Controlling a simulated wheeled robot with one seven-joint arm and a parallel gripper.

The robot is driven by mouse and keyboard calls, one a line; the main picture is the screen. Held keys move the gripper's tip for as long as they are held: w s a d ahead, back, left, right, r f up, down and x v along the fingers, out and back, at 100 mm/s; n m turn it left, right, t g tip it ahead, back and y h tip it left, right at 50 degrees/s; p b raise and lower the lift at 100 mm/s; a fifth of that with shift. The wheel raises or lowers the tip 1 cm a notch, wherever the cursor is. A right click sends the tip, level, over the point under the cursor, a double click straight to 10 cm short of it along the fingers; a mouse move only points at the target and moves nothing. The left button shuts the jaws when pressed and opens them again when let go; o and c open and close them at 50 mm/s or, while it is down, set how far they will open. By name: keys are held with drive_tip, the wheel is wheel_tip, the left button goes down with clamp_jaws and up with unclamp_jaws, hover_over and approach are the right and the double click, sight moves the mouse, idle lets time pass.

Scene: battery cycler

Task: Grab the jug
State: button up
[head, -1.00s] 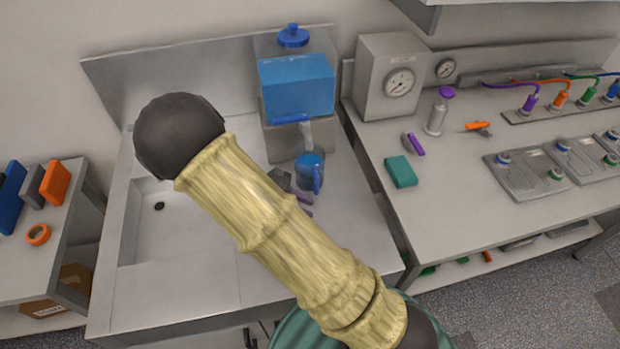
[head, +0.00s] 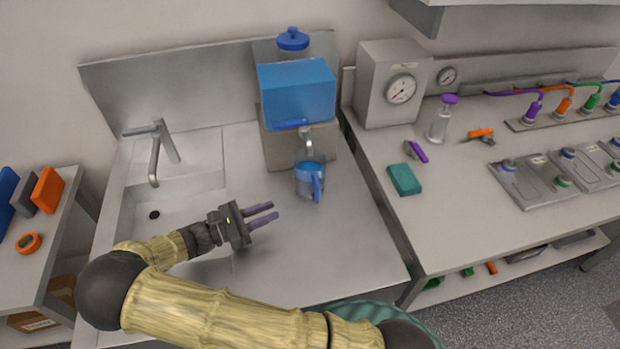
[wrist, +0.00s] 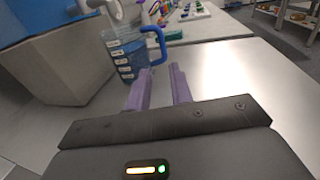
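The jug (head: 309,181) is clear with blue contents and a blue handle. It stands upright on the counter under the spout of a blue-tanked dispenser (head: 297,92). My gripper (head: 276,212) is open and empty, with its purple fingers pointing right, to the left of and in front of the jug. In the wrist view the jug (wrist: 122,58) stands beyond the fingertips, slightly left of centre, with its handle on the right side. My fingers (wrist: 160,80) are apart from each other, and no contact with the jug shows.
A sink (head: 180,207) with a faucet (head: 157,150) lies left of the jug. The steel counter (head: 350,240) in front and to the right of the jug is clear. A bench (head: 450,215) with a gauge box (head: 392,88) and a green block (head: 404,179) stands at right.

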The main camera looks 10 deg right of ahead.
sight(311, 180)
drive_tip(key=p+x, duration=0.2)
drive_tip(key=x, duration=0.9)
drive_tip(key=shift+p, duration=0.35)
drive_tip(key=x, duration=0.1)
drive_tip(key=p+x, duration=0.1)
drive_tip(key=x, duration=0.1)
drive_tip(key=p+x, duration=0.1)
drive_tip(key=x, duration=0.1)
drive_tip(key=shift+s+r, duration=0.2)
drive_tip(key=shift+r, duration=0.05)
drive_tip(key=shift+w+d+f, duration=0.1)
clamp_jaws()
